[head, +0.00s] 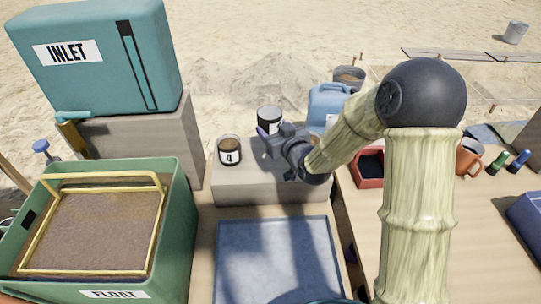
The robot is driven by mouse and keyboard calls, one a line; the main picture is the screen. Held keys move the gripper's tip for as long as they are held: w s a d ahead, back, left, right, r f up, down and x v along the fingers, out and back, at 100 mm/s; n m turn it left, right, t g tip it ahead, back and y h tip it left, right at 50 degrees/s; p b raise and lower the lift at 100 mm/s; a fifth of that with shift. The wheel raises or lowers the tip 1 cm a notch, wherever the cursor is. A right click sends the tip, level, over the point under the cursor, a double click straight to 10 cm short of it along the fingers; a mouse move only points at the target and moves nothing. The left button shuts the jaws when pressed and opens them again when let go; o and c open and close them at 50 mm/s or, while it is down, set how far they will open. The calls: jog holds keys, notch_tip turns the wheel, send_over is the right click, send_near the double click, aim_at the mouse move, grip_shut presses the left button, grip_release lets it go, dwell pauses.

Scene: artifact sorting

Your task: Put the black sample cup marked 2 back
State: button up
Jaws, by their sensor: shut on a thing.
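A black sample cup (269,114) with a white label stands out just behind my gripper (267,133), at the back of the grey block (265,190). My gripper is shut on this cup, and its fingers cover part of the front. The number on its label cannot be read here. The cup looks upright; whether its base touches the block is hidden. Another black cup (229,151), marked 4, stands upright on the block's left part, with brown contents. A brown-filled round top (314,140) shows partly behind my wrist.
A green FLOAT tub (180,215) with a yellow-framed screen stands at left. A teal INLET tank (95,50) rests on a block behind it. A blue-grey tray (272,262) lies in front, empty. A blue jug (328,103) and a red bin (369,183) are at right.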

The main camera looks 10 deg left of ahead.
send_over(274, 163)
jog(key=shift+f+b, duration=0.35)
jog(key=shift+f, duration=2.75)
jog(key=shift+f, duration=1.9)
jog(key=shift+f+b, duration=0.2)
jog(key=shift+b, duration=0.2)
jog(key=o, duration=1.2)
jog(key=shift+r, duration=0.1)
